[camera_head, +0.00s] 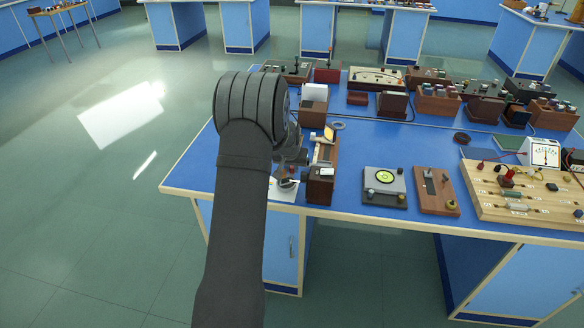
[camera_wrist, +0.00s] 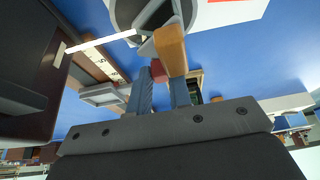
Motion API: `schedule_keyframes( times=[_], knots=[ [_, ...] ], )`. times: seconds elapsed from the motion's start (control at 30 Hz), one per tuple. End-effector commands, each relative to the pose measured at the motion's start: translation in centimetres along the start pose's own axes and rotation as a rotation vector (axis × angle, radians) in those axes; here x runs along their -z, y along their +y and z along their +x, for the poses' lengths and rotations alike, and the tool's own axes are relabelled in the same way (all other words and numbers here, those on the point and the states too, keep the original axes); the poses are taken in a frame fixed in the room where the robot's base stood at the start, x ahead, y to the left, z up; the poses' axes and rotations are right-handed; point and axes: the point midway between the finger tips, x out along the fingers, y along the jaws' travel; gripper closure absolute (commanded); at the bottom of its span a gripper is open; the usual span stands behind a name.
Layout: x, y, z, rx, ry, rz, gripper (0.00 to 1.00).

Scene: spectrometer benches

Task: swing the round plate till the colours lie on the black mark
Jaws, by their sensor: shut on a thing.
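The round grey plate (camera_wrist: 205,14) shows at the top of the wrist view, cut off by the frame edge, with a clear three-sided prism (camera_wrist: 155,14) on it. An orange handle (camera_wrist: 171,50) sticks out from the plate towards my gripper (camera_wrist: 162,85). My gripper's two blue-grey fingers are shut on this handle, with a small red piece (camera_wrist: 158,70) between them. A white light strip (camera_wrist: 103,39) runs from the dark box at left towards the prism. A red patch (camera_wrist: 228,1) shows at the top edge. I cannot make out the black mark. In the head view my arm hides most of the plate.
A brown box (camera_head: 320,188) stands close right of my gripper at the blue bench's front edge. A grey stand with a yellow-green ring (camera_head: 384,179) and a brown board (camera_head: 436,189) lie further right. Several instruments line the back.

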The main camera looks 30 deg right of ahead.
Motion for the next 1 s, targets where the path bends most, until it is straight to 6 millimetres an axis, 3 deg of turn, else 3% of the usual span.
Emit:
schedule_keyframes(
  times=[0.63,1.0],
  knots=[
    [0.0,-2.0,0.0,0.155,-0.003,-0.374,1.0],
    [-0.1,-2.3,0.0,0.179,-0.003,-0.431,1.0]
  ],
)
